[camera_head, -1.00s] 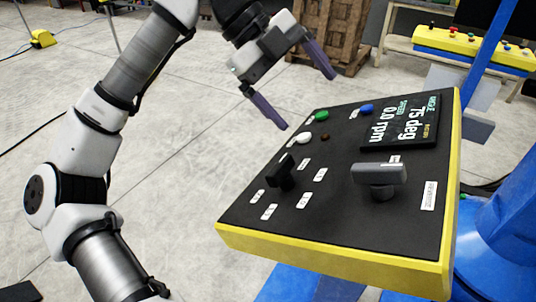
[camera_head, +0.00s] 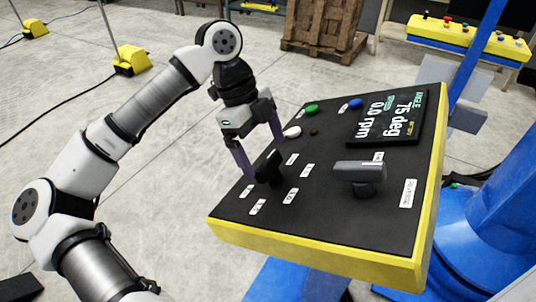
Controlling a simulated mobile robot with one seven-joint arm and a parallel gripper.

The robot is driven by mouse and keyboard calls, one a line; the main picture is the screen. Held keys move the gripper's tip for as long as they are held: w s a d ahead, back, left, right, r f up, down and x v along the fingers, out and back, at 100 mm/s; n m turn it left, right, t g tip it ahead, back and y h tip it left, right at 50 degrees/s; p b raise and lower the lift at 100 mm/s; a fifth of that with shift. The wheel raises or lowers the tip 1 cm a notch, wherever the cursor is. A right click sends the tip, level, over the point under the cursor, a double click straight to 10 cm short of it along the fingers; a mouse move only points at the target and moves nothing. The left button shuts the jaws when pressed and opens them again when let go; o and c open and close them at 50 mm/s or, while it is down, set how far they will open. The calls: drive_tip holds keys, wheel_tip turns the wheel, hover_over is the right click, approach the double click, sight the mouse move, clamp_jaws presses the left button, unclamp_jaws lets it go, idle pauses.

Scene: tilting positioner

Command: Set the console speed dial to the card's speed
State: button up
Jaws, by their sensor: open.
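The console (camera_head: 232,216) is a tilted black panel with a yellow rim. A small black knob (camera_head: 268,172) stands on its left part, with several small white labels around it, too small to read. A larger grey knob (camera_head: 360,172) stands to its right. I cannot read which is the speed dial. The display (camera_head: 388,116) reads angle 75 deg and speed 0.0 rpm. My gripper (camera_head: 262,157) points down at the black knob, open, with one finger to each side of it; contact cannot be told. No speed card is identifiable.
A blue machine frame (camera_head: 490,215) stands at the right. Wooden pallets and a yellow button box (camera_head: 470,38) are at the back.

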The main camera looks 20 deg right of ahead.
sight(268, 160)
drive_tip(key=shift+p+x, duration=0.3)
drive_tip(key=shift+x, duration=1.5)
drive_tip(key=c, duration=1)
